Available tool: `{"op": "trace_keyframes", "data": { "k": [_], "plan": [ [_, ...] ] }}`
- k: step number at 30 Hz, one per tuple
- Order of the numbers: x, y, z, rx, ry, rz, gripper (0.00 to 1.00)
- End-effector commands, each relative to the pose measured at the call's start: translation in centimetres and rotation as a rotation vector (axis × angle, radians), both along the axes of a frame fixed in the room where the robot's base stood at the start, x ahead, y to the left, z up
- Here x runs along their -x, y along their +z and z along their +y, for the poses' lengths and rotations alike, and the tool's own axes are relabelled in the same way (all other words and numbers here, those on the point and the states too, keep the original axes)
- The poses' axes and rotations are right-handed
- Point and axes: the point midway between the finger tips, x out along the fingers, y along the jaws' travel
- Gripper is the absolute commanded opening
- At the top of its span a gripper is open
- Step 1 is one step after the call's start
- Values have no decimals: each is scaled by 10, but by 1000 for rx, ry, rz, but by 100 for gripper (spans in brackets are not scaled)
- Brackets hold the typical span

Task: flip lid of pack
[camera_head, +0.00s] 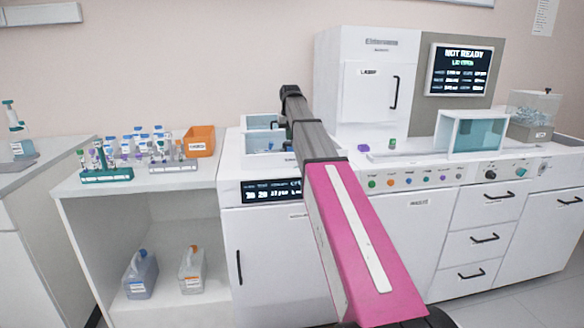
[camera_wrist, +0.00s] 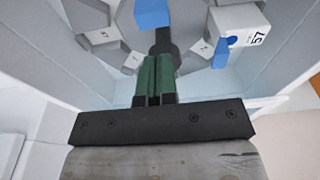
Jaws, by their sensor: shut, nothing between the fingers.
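My gripper (camera_wrist: 156,72) shows in the wrist view with its two green fingers together and nothing between them. It reaches down into a pale-walled bay over a grey ring with numbered places (camera_wrist: 102,36). A white pack (camera_wrist: 252,22) marked 57, with blue parts on its near side, sits to the right of the fingertips, apart from them. A blue block (camera_wrist: 152,14) lies beyond the fingertips; I cannot tell whether it is a lid. In the head view my arm extends to the open bay (camera_head: 262,140), and it hides the gripper and the pack.
The bay walls stand close on both sides of my gripper. A tall white cabinet (camera_head: 362,75) and a screen (camera_head: 458,70) reading NOT READY stand right of the arm. Tube racks (camera_head: 106,173) and an orange bin (camera_head: 199,141) are on the left bench.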

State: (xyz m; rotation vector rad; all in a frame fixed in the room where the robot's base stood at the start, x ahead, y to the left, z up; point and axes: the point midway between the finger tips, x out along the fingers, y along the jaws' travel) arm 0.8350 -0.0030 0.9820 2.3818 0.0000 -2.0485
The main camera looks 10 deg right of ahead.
Motion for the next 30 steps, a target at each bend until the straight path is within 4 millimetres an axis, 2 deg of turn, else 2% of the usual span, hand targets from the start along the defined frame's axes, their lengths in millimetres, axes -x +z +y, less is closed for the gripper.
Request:
{"op": "trace_keyframes", "data": {
  "k": [8,24,30],
  "plan": [
    [1,-8,0,0,0,1,0],
    [1,-35,0,0,0,0,0],
    [0,-38,0,0,0,0,0]
  ]
}}
